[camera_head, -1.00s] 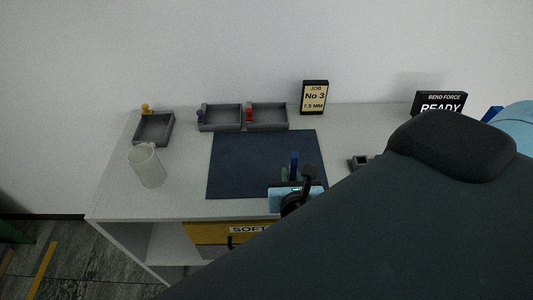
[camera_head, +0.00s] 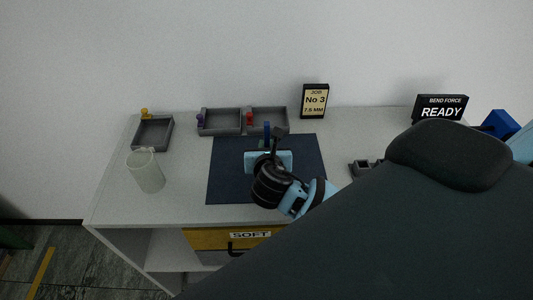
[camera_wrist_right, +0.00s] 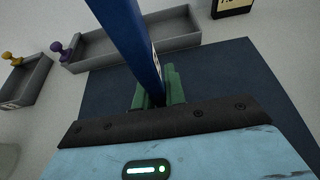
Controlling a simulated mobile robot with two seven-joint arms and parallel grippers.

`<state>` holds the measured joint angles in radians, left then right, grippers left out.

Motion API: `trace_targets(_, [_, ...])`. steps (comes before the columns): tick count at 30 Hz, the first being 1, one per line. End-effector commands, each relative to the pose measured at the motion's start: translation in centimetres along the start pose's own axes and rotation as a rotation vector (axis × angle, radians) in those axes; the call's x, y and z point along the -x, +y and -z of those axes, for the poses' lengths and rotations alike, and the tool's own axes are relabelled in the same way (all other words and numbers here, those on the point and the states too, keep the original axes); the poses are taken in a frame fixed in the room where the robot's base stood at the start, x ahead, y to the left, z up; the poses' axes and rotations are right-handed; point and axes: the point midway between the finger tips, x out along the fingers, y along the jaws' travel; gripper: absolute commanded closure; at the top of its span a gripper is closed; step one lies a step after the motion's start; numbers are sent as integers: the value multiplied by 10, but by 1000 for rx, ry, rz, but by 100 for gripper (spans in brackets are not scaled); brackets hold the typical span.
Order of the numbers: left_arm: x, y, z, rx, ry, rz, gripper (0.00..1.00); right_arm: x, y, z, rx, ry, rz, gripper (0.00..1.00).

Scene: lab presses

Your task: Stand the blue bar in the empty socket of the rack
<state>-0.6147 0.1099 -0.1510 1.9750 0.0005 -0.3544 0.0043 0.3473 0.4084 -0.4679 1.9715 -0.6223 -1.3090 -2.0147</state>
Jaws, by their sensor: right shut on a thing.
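The blue bar (camera_head: 267,133) stands up roughly upright from my right gripper (camera_head: 268,149) over the dark blue mat in the head view. In the right wrist view the blue bar (camera_wrist_right: 134,40) rises between the green fingers of my right gripper (camera_wrist_right: 158,90), which are shut on it. Its lower end is hidden by the gripper. A dark grey block with an opening (camera_head: 360,168), perhaps the rack, shows at the right of the table. My own arm hides most of it, and I cannot make out its sockets. My left gripper is not in view.
The dark mat (camera_head: 224,180) covers mid-table. Grey trays with yellow, purple and red knobs (camera_head: 250,118) stand along the back. A translucent cup (camera_head: 147,172) is at left. A job sign (camera_head: 314,101) and a READY display (camera_head: 440,107) stand at the back.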

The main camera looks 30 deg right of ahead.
Motion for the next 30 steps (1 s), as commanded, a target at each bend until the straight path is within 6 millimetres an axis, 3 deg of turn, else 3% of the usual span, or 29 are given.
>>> trace_targets(6, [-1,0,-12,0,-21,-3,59,-10,-1,30,3,7,3,100])
trace_targets(18, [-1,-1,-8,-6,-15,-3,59,-12,-1,31,2,2,1,100])
trace_targets(19, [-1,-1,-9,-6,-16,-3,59,-12,0,31,1,2,1,84])
trace_targets(23, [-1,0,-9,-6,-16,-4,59,-12,-1,31,2,3,1,67])
trace_targets(30, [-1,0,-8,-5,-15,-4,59,-12,-1,31,2,3,1,66])
